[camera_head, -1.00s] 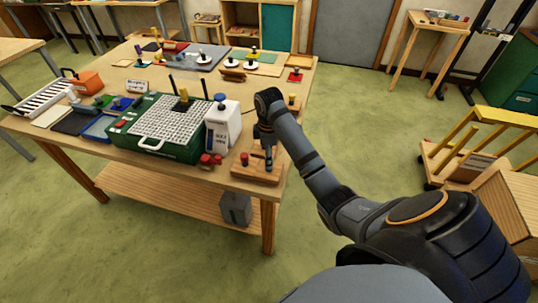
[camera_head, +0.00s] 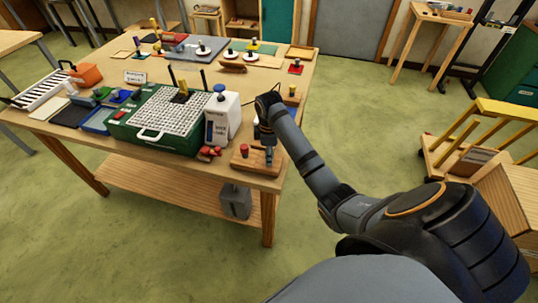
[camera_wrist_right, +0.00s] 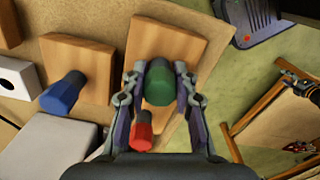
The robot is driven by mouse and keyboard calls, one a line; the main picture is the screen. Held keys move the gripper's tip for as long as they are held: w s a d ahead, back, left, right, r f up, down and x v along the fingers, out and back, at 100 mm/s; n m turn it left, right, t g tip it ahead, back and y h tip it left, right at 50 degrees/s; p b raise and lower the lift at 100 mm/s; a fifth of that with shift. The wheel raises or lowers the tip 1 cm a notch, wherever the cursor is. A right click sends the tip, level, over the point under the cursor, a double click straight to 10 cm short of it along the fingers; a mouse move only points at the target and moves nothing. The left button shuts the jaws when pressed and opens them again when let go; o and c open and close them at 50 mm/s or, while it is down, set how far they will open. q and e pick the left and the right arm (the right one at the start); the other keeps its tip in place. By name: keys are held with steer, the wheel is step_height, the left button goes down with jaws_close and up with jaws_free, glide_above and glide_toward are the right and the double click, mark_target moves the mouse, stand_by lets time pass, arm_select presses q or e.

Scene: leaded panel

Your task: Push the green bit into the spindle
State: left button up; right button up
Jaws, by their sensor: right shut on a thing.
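The green bit (camera_wrist_right: 158,83) sits between the two fingers of my right gripper (camera_wrist_right: 160,88), which is shut on it, above a wooden block (camera_wrist_right: 190,45). A red-handled piece (camera_wrist_right: 141,133) stands close beside the left finger. In the head view my right gripper (camera_head: 268,150) is low over the wooden block (camera_head: 250,167) at the table's front right corner; the green bit is hidden there. I cannot tell whether the bit touches the block. I cannot make out the spindle for certain. My left gripper is not in view.
A blue-handled piece (camera_wrist_right: 62,92) stands on a nearby wooden block.

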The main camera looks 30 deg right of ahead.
jaws_close()
steer(key=shift+r+p, duration=0.9)
steer(key=shift+p, duration=0.45)
stand_by(0.8)
steer(key=shift+r+p, duration=0.75)
steer(key=shift+p, duration=0.35)
